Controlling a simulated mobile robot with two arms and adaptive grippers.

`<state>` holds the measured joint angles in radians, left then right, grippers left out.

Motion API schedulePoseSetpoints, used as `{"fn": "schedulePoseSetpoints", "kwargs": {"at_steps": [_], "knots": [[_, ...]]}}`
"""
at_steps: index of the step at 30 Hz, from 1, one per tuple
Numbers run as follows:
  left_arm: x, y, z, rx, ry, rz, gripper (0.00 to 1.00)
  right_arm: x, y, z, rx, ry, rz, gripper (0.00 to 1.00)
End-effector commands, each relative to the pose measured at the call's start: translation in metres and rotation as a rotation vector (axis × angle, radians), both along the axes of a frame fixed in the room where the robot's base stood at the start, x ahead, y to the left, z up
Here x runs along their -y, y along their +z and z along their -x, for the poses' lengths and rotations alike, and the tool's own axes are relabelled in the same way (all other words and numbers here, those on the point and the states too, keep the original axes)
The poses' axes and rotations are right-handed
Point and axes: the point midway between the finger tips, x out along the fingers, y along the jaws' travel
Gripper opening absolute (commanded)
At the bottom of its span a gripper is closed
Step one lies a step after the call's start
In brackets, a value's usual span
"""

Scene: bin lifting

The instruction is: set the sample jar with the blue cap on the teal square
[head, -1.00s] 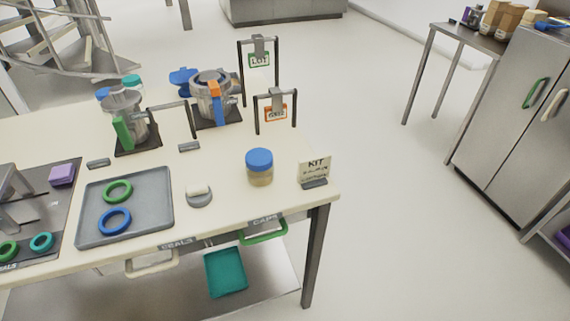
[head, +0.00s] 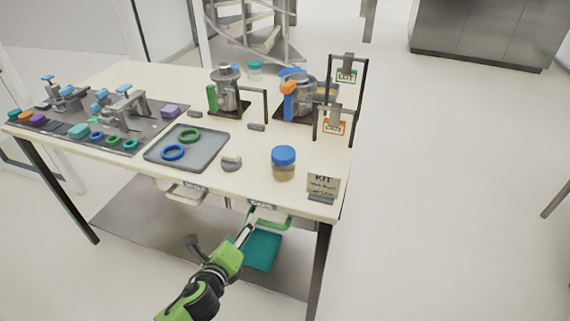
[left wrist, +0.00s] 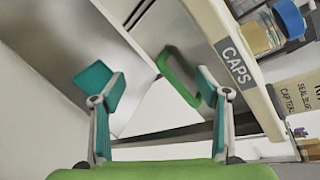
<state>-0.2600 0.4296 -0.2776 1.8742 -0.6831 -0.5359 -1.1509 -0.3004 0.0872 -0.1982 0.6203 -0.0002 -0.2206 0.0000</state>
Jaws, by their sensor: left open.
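The sample jar (head: 283,168) with the blue cap (head: 284,154) stands upright on the table near its front right. It also shows in the left wrist view (left wrist: 258,36), at the upper right. The teal square (head: 264,250) lies on the lower shelf under the table, partly hidden by my left gripper. My left gripper (head: 219,237) is open and empty, in front of the table and below its top. In the left wrist view its fingers (left wrist: 155,88) stand apart, with the green drawer handle (left wrist: 178,76) beyond them. My right gripper is not in view.
A KIT sign (head: 323,184) stands right of the jar. A grey tray (head: 208,155) with a green and a blue ring lies to the left. The CAPS drawer's green handle (head: 272,221) juts out below the table edge. Floor to the right is clear.

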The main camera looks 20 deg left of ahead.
Motion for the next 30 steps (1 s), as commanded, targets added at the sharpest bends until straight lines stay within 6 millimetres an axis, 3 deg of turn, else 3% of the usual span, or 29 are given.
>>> {"fn": "schedulePoseSetpoints", "kwargs": {"at_steps": [1,3,6,8,12,15,24,30], "knots": [[0.006,0.038,-0.005,0.059,-0.036,-0.078,0.68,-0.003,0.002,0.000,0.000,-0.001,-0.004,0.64],[0.014,0.085,-0.010,0.140,-0.090,-0.216,0.68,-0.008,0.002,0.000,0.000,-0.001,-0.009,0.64],[0.027,0.119,-0.020,0.227,-0.202,-0.462,0.68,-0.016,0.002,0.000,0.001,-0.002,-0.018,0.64],[0.035,0.129,-0.024,0.266,-0.259,-0.588,0.68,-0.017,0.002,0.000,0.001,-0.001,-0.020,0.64],[0.049,0.142,-0.030,0.327,-0.358,-0.808,0.68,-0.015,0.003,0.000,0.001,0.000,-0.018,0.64],[0.054,0.145,-0.037,0.344,-0.384,-0.868,0.68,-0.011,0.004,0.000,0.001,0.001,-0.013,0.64],[0.063,0.147,-0.092,0.346,-0.384,-0.873,0.68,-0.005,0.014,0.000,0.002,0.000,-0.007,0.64],[0.067,0.144,-0.114,0.344,-0.386,-0.872,0.68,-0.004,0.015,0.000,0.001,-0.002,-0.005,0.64]]}}
